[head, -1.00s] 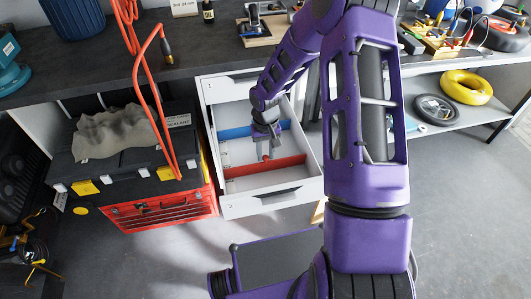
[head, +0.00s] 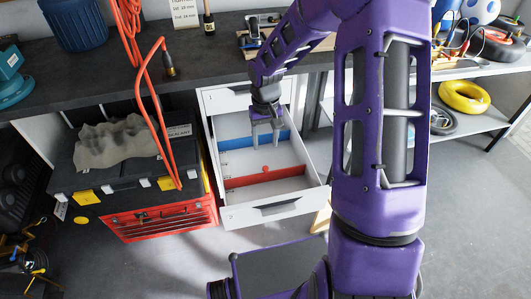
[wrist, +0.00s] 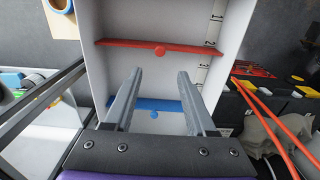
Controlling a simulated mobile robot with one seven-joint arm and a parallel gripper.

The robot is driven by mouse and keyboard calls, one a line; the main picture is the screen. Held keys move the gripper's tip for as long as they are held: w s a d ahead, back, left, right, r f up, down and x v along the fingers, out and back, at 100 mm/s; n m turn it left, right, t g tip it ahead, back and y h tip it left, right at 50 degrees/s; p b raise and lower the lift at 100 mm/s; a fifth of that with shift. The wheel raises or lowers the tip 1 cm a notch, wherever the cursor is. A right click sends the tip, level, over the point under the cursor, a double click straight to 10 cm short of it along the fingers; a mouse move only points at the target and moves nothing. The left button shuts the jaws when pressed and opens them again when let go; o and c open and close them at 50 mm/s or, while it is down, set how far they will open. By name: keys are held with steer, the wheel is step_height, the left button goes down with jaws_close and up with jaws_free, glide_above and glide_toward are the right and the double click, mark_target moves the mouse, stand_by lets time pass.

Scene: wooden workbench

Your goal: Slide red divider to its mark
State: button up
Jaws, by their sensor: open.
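The red divider (head: 265,177) stands across the open white drawer (head: 292,212), toward its front. Its round red knob (head: 265,168) is uncovered, with nothing holding it. In the wrist view the red divider (wrist: 130,45) lies beyond my fingertips, its knob roughly in line with the gap between them. My gripper (head: 265,144) is open and empty, raised over the drawer behind the red divider; its fingers are spread apart in the wrist view (wrist: 160,73). A scale with black marks (wrist: 210,42) runs along a drawer side wall; which mark is meant cannot be told.
A black toolbox (head: 120,185) on a red chest (head: 160,220) stands left of the drawer. The dark bench top (head: 110,98) overhangs behind.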

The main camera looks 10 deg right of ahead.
step_height(320, 180, up, 6)
steer(key=shift+r, duration=0.25)
stand_by(0.4)
